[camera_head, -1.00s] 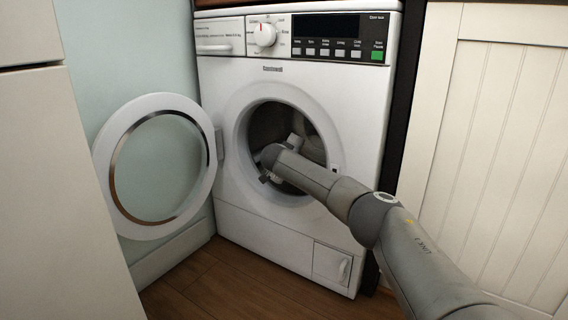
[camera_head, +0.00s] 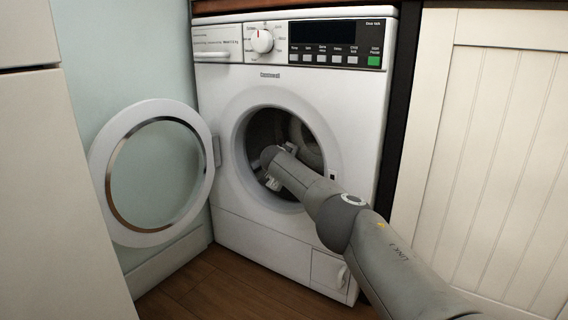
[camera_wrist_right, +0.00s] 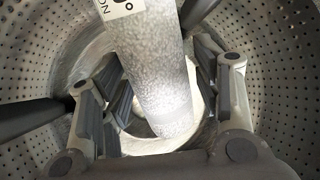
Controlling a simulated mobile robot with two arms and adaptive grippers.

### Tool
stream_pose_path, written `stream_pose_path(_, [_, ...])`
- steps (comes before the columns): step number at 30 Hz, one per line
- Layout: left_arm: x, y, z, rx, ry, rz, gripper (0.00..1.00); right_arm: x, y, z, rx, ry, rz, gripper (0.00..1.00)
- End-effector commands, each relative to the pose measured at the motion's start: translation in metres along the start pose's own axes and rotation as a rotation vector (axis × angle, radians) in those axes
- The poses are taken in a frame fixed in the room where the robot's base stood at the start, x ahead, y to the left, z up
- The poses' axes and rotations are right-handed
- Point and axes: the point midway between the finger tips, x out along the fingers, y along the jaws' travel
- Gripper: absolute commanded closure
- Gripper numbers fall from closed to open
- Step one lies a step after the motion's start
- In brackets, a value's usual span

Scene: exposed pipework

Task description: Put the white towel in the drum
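The washing machine drum (camera_head: 275,126) is dark inside its round opening. My right arm reaches in through the opening, and my right gripper (camera_head: 283,166) is inside, partly hidden by the arm. In the right wrist view, the fingers of my right gripper (camera_wrist_right: 165,85) are spread wide apart. A pale, speckled long shape (camera_wrist_right: 158,75) with a printed white patch at its top shows between them. I cannot tell whether it is the white towel. No finger is clearly closed on it. No towel can be made out in the head view. My left gripper is not in view.
The white washing machine (camera_head: 290,85) has its round door (camera_head: 196,190) swung open to the left. A panelled cabinet (camera_head: 490,150) stands close on the right, another (camera_head: 60,190) on the left. Wooden floor (camera_head: 225,285) shows below. The perforated drum wall (camera_wrist_right: 285,80) surrounds my gripper.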

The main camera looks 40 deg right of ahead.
Motion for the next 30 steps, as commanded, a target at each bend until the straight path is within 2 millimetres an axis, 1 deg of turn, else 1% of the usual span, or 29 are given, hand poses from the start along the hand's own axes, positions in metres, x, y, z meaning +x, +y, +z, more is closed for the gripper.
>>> stream_pose_path(1, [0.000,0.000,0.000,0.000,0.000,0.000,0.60,0.000,-0.001,-0.001,0.000,0.001,-0.002,0.31])
stream_pose_path(3, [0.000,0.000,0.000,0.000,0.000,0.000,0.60,0.000,-0.001,-0.001,0.000,0.001,-0.002,0.24])
stream_pose_path(17, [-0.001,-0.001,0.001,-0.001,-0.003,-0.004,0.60,-0.002,-0.001,0.000,-0.001,-0.001,-0.001,0.24])
stream_pose_path(23, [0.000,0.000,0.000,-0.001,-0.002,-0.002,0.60,-0.010,-0.002,-0.002,-0.001,0.000,-0.003,0.24])
stream_pose_path(30, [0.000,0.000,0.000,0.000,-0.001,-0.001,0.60,-0.024,-0.001,-0.001,-0.002,0.000,-0.003,0.24])
